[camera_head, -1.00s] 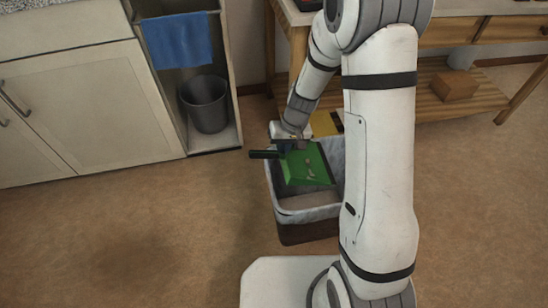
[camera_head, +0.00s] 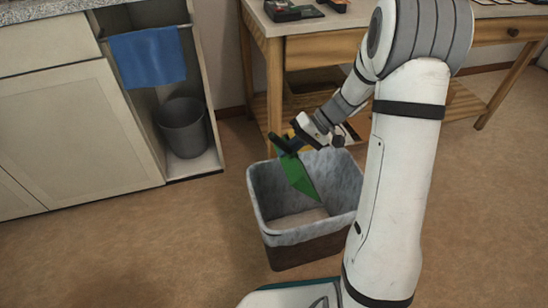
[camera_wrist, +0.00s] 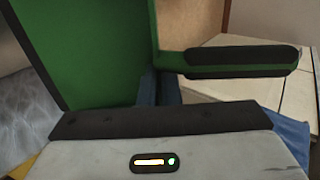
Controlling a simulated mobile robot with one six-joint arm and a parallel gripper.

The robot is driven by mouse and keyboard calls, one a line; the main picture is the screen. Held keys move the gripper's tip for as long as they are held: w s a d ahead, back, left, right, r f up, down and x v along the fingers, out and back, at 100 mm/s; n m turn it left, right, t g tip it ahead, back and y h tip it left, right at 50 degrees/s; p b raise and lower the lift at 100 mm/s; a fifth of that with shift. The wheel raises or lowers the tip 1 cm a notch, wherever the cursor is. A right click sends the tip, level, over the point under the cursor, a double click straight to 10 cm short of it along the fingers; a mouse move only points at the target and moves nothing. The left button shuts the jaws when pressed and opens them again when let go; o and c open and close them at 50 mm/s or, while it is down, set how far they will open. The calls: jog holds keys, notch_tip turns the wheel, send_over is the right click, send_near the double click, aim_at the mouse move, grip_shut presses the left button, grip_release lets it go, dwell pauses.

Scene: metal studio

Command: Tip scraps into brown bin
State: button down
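The brown bin (camera_head: 305,253) stands on the floor with a pale grey liner folded over its rim. The green dustpan (camera_head: 298,178) hangs steeply tilted over the bin's opening, its lower end inside the rim. My gripper (camera_head: 294,146) is shut on the dustpan at its upper end, beside the black handle. In the wrist view the green pan (camera_wrist: 85,50) and black handle (camera_wrist: 240,60) fill the space ahead of my fingers. No scraps show on the visible part of the pan. I cannot tell whether any lie in the bin.
A grey bin (camera_head: 182,127) stands in the open cabinet bay at left, below a blue towel (camera_head: 148,57). A wooden table (camera_head: 335,45) with a lower shelf stands behind the brown bin. The floor at front left is clear.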

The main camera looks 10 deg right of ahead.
jog(key=shift+d+r, duration=0.1)
jog(key=shift+d, duration=0.2)
jog(key=shift+r+p, duration=0.35)
jog(key=shift+r, duration=0.25)
jog(key=shift+f+b, duration=0.7)
jog(key=shift+b, duration=0.05)
jog(key=shift+r, duration=0.1)
